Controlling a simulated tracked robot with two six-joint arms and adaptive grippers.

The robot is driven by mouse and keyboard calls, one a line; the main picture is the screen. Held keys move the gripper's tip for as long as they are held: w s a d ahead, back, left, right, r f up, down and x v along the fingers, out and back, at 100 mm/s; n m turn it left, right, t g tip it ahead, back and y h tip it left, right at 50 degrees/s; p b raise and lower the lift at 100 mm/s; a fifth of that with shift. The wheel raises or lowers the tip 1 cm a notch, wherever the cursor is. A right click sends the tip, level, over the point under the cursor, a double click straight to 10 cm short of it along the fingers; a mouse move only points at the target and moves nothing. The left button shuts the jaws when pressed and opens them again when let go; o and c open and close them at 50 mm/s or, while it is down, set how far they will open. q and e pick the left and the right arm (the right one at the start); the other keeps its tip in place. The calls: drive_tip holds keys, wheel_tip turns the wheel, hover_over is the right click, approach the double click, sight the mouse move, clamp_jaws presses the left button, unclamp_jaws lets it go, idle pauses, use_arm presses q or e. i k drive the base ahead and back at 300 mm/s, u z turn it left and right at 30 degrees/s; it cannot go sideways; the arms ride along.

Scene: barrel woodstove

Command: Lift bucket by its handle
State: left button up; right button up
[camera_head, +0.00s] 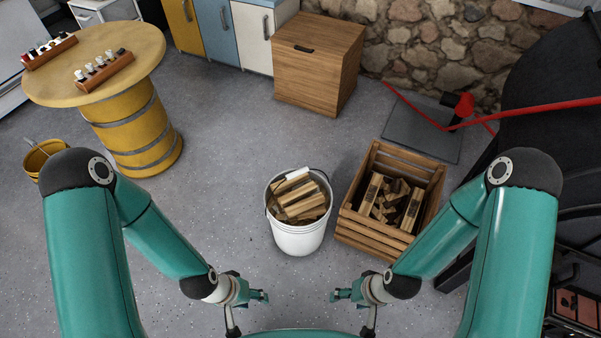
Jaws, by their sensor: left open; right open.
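A white bucket (297,238) stands upright on the grey floor in the middle of the head view. It is filled with split firewood (301,203). A white handle grip (291,180) shows at the bucket's far rim. My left gripper (264,296) is open and empty, in front of the bucket and a little to its left in the picture. My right gripper (336,295) is open and empty, in front of the bucket and a little to its right. Neither gripper appears to touch the bucket.
A wooden crate (372,238) of firewood stands close to the bucket's right. A yellow barrel table (145,90) with small bottle racks stands at the left, a yellow bucket (40,157) beside it. A wooden cabinet (315,65) is behind. The floor left of the white bucket is clear.

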sight(299, 235)
drive_tip(key=u, duration=0.9)
drive_tip(key=i, duration=0.15)
drive_tip(key=z, duration=2.6)
drive_tip(key=i, duration=0.2)
drive_tip(key=z, duration=0.95)
drive_tip(key=k, duration=1.15)
drive_tip(key=u, duration=1.7)
drive_tip(key=i, duration=0.75)
drive_tip(key=u, duration=0.1)
